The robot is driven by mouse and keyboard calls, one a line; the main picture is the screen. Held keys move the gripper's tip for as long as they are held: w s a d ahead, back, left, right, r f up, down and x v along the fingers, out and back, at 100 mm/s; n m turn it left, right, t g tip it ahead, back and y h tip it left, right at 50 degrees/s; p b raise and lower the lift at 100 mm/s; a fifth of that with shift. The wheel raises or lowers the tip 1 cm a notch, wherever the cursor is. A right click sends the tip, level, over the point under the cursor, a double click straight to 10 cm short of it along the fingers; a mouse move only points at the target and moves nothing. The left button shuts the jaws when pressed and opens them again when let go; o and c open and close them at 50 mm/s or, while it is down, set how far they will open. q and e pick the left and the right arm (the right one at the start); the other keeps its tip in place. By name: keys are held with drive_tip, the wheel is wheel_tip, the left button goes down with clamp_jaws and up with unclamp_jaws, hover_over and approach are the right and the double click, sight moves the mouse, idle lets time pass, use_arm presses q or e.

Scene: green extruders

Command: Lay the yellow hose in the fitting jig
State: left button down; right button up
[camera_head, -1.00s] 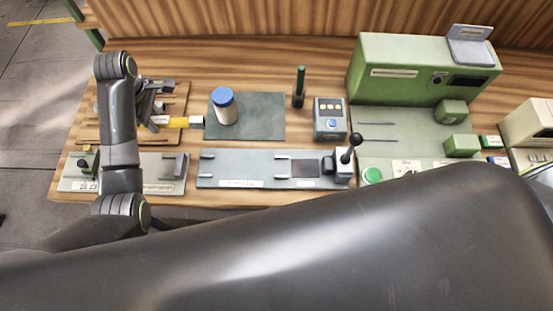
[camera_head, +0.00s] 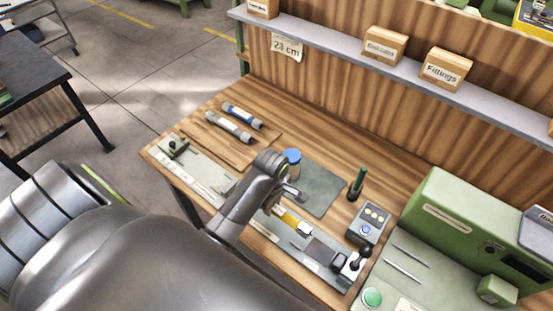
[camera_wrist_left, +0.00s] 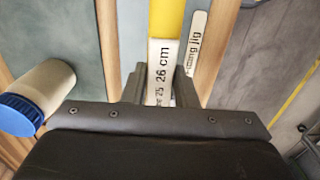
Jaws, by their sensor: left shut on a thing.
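The yellow hose (camera_head: 285,215) has a white label reading 26 cm, which shows in the left wrist view (camera_wrist_left: 162,70). My left gripper (camera_head: 293,199) is shut on the hose near its labelled part; the fingers show either side of it in the wrist view (camera_wrist_left: 160,92). The hose lies over the left part of the fitting jig (camera_head: 296,240), a grey plate with prongs, a dark square and a black-knobbed lever at its right end. The jig's name label (camera_wrist_left: 195,45) is right of the hose. I cannot tell whether hose and jig touch. My right gripper is out of view.
A blue-capped jar (camera_head: 292,160) stands on a dark mat (camera_head: 322,190) behind the jig. Two other hoses (camera_head: 243,115) lie on a wooden board. A green marker stand (camera_head: 356,185), a button box (camera_head: 368,222) and a green machine (camera_head: 470,235) stand to the right.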

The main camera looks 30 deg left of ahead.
sight(274, 219)
use_arm(q)
drive_tip(key=shift+f, duration=0.4)
drive_tip(key=f, duration=0.3)
drive_tip(key=shift+d+f+p, duration=0.2)
drive_tip(key=shift+p, duration=0.15)
drive_tip(key=shift+f, duration=0.45)
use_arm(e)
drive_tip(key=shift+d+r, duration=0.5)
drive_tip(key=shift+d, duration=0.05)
use_arm(q)
drive_tip(key=c, duration=1.1)
unclamp_jaws()
drive_tip(key=shift+f, duration=0.1)
drive_tip(key=shift+c, duration=0.2)
drive_tip(key=shift+r, duration=0.4)
wheel_tip(274, 219, up, 10)
drive_tip(key=shift+r+b, duration=0.1)
drive_tip(key=shift+b, duration=0.35)
drive_tip(key=shift+r+p, duration=0.5)
drive_tip(key=shift+r, duration=0.15)
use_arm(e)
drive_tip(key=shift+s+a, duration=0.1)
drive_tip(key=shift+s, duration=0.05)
